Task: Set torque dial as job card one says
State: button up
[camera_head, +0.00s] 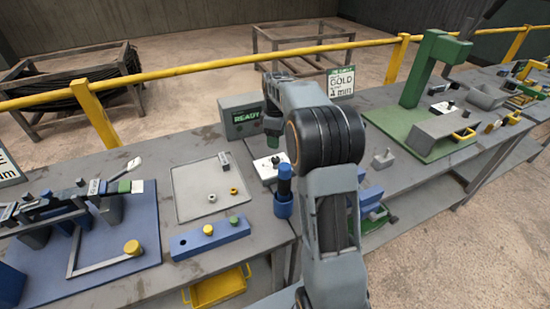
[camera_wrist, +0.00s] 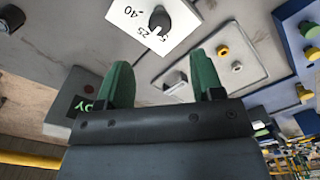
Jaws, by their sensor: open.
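The torque dial is a black knob (camera_wrist: 160,20) with a white pointer on a white plate (camera_wrist: 145,22) marked 40, 25 and a partly cut-off figure. In the head view the plate (camera_head: 266,172) lies on the bench, left of my arm. My gripper (camera_wrist: 161,80) has two green fingers, open and apart with nothing between them. The knob is beyond the fingertips, not touched. In the head view the gripper (camera_head: 272,136) hangs above the plate, partly hidden by my arm. A card (camera_head: 340,82) reads GOLD and 4 min; I cannot tell whether it is job card one.
A grey box with a READY screen (camera_head: 243,117) stands behind the dial. A grey tray (camera_head: 207,188) with small rings lies left, a blue button box (camera_head: 209,238) in front. A blue holder (camera_head: 283,206) stands close to the dial. A yellow rail (camera_head: 200,70) runs behind.

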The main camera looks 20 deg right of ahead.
aim_at(276, 158)
notch_tip(276, 158, down, 9)
jog(key=shift+f, duration=0.1)
dwell(0.3)
jog(key=c, duration=0.9)
